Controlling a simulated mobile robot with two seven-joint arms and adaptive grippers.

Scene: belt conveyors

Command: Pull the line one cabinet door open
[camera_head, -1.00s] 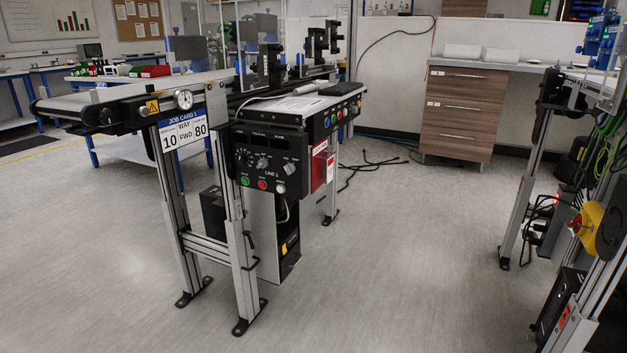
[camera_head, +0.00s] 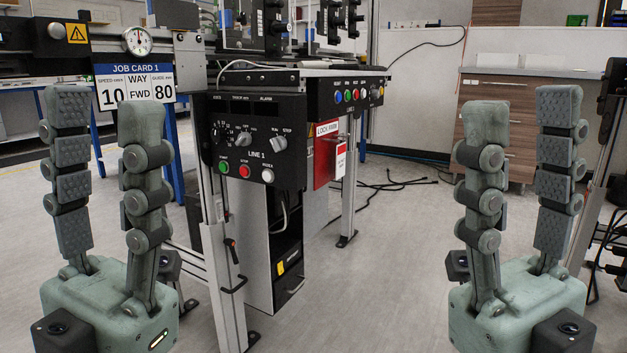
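The LINE 1 control panel (camera_head: 254,140) hangs at the front of the line one conveyor. My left gripper (camera_head: 105,105) is open and empty, fingers up, left of the cabinet and nearer to me. My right gripper (camera_head: 523,108) is open and empty, fingers up, well right of the cabinet. Neither touches anything.
A red lock bank (camera_head: 325,160) hangs right of the panel. Black cables (camera_head: 385,188) lie on the floor behind. Wooden drawers (camera_head: 485,120) stand at the back right.

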